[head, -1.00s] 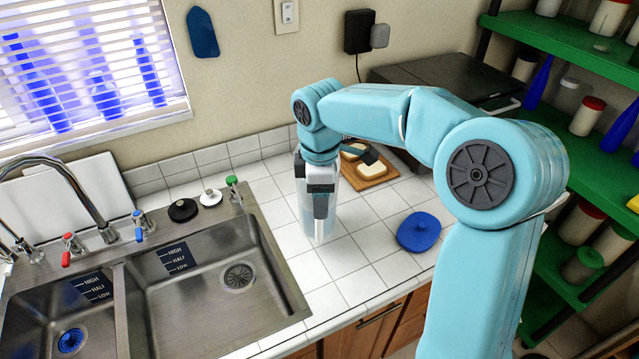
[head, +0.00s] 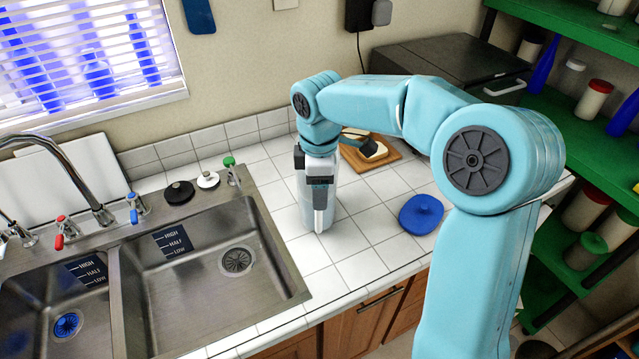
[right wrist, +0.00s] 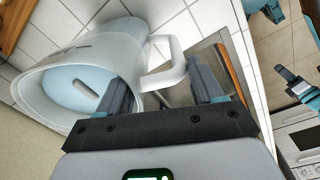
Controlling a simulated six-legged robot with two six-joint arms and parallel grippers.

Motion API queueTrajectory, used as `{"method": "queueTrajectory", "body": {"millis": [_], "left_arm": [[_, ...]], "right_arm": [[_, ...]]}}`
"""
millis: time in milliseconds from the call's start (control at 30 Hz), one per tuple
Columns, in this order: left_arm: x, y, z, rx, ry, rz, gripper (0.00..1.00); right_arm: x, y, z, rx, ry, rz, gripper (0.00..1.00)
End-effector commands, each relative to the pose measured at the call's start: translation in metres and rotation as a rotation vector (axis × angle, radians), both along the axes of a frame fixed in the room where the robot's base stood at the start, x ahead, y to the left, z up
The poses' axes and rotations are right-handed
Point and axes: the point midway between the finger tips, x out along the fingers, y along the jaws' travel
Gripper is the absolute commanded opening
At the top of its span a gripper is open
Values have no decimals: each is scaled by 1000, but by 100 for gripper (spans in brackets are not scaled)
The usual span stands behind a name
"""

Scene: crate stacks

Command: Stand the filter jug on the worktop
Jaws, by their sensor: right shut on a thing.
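The filter jug (head: 333,198), pale and translucent, is upright over the white tiled worktop (head: 352,262), right of the sink. In the head view my right gripper (head: 320,198) hangs down in front of it and hides part of it. In the right wrist view the jug (right wrist: 62,85) shows at the left with a pale blue inside. Its white handle (right wrist: 170,65) lies between the fingers of my right gripper (right wrist: 163,88), which is shut on it. The jug's base looks at or very near the tiles; I cannot tell if it touches.
A double sink (head: 190,315) with taps lies to the left. A blue lid-like thing (head: 421,214) lies right of the jug. Behind are a board with bread (head: 385,157) and a dark appliance (head: 450,70). Green shelves (head: 560,130) stand at the right.

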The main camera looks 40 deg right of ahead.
Motion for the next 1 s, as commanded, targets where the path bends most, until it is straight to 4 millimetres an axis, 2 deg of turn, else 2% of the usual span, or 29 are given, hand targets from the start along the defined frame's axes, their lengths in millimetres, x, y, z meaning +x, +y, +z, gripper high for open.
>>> {"method": "queueTrajectory", "body": {"millis": [567, 600, 667, 1000], "left_arm": [[0, 0, -9, 0, 0, 0, 43], [0, 0, -8, 0, 0, 0, 43], [0, 0, -8, 0, 0, 0, 43], [0, 0, -8, 0, 0, 0, 43]], "right_arm": [[1, 0, -11, -1, -3, 0, 0], [1, 0, -11, -1, -3, 0, 76], [1, 0, -10, -1, -3, 0, 96], [0, 0, -9, 0, 1, 0, 96]]}}
